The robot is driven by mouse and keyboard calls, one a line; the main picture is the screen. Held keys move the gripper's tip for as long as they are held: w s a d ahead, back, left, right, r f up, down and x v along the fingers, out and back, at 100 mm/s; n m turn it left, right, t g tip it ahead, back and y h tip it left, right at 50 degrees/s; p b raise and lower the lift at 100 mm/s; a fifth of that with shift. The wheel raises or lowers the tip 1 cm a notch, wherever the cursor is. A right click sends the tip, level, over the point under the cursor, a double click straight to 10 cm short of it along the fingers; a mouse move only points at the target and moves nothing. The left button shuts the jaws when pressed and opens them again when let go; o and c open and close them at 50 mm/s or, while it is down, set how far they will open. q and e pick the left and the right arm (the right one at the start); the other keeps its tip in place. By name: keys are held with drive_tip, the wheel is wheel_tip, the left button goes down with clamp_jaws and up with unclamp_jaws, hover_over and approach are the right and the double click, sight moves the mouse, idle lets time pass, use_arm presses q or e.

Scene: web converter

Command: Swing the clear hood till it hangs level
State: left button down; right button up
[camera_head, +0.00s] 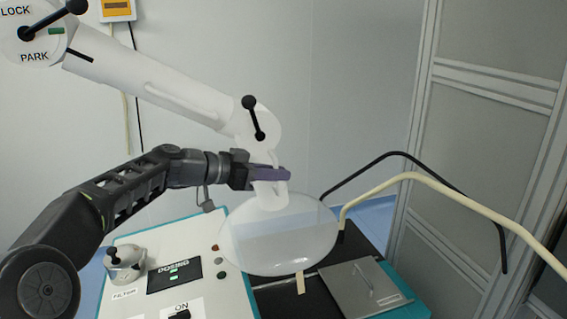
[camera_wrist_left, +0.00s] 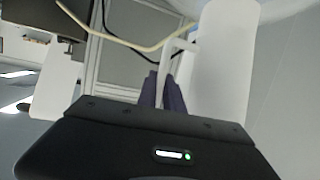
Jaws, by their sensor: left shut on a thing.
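The clear hood (camera_head: 280,240) is a round see-through disc under the end of a white jointed arm (camera_head: 150,78). It hangs over the front of the machine and looks roughly level, though its exact tilt is hard to judge. My left gripper (camera_head: 288,174) reaches in from the left, its purple fingers shut on the white handle (camera_head: 268,186) above the hood. In the left wrist view the two purple fingers (camera_wrist_left: 164,92) are close together, with a thin white part between them. My right gripper is not in view.
A white control panel (camera_head: 205,262) with a display, knob and ON label stands below left. A metal plate (camera_head: 362,288) lies right of the hood. A black and a cream hose (camera_head: 440,180) arch at the right, before a framed partition (camera_head: 490,120). A LOCK/PARK dial (camera_head: 32,32) is upper left.

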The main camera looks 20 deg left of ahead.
use_arm(q)
drive_tip(key=shift+s+a+r+g+y, duration=0.1)
drive_tip(key=shift+s+a+g+y, duration=0.1)
drive_tip(key=shift+g+y, duration=0.1)
drive_tip(key=shift+a+f, duration=0.2)
drive_tip(key=shift+f, duration=0.1)
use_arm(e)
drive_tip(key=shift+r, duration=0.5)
use_arm(q)
drive_tip(key=c, duration=1.5)
unclamp_jaws()
drive_tip(key=shift+s, duration=0.1)
